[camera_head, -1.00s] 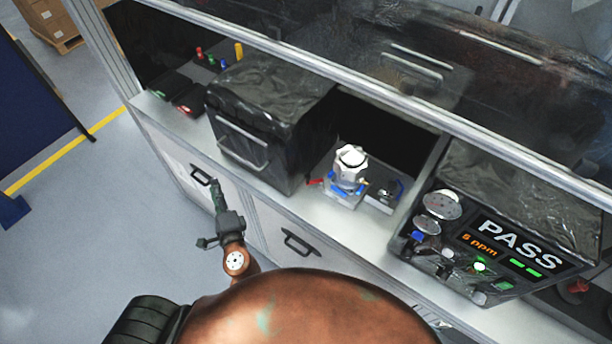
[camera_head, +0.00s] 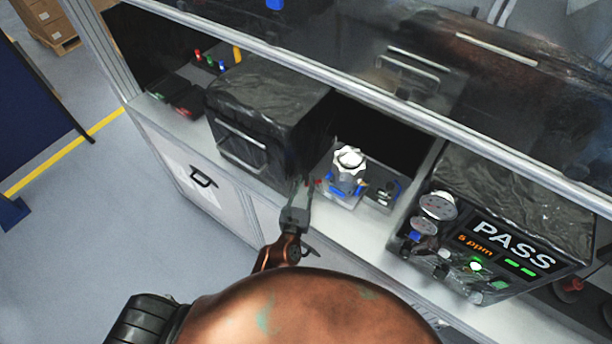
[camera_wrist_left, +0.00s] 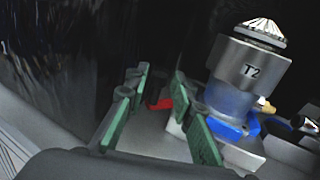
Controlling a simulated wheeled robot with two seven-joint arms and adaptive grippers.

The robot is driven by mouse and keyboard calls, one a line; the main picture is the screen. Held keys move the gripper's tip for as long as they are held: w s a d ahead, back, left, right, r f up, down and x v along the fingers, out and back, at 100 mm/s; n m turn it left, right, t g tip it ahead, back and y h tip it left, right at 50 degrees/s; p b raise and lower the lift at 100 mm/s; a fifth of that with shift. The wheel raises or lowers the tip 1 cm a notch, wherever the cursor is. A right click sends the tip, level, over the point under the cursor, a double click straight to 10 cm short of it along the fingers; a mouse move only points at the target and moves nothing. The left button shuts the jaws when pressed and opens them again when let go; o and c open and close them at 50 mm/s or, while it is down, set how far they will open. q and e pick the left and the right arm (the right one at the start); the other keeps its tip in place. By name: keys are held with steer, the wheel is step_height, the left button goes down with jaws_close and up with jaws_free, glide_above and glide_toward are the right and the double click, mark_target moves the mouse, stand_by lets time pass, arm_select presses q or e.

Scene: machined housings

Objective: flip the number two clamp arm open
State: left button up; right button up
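A small red piece (camera_wrist_left: 160,103), perhaps a clamp arm's end, lies left of the housing. I see no clamp number. My left gripper (camera_head: 303,184) is left of the fixture, close to the red piece. Its green-padded fingers (camera_wrist_left: 160,108) are apart, with the red piece showing beyond the gap between them. My right gripper is not in view.
A black box with a handle (camera_head: 262,120) stands close left of my left gripper. A smaller fixture (camera_head: 384,190) sits right of the housing. A tester reading PASS (camera_head: 515,245) stands farther right. A metal rail (camera_head: 380,100) crosses above the bench. The bench front edge is clear.

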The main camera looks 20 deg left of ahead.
arm_select(q)
steer(key=shift+w, duration=1.3)
steer(key=shift+c, duration=0.6)
jaws_close()
steer(key=shift+a, duration=0.1)
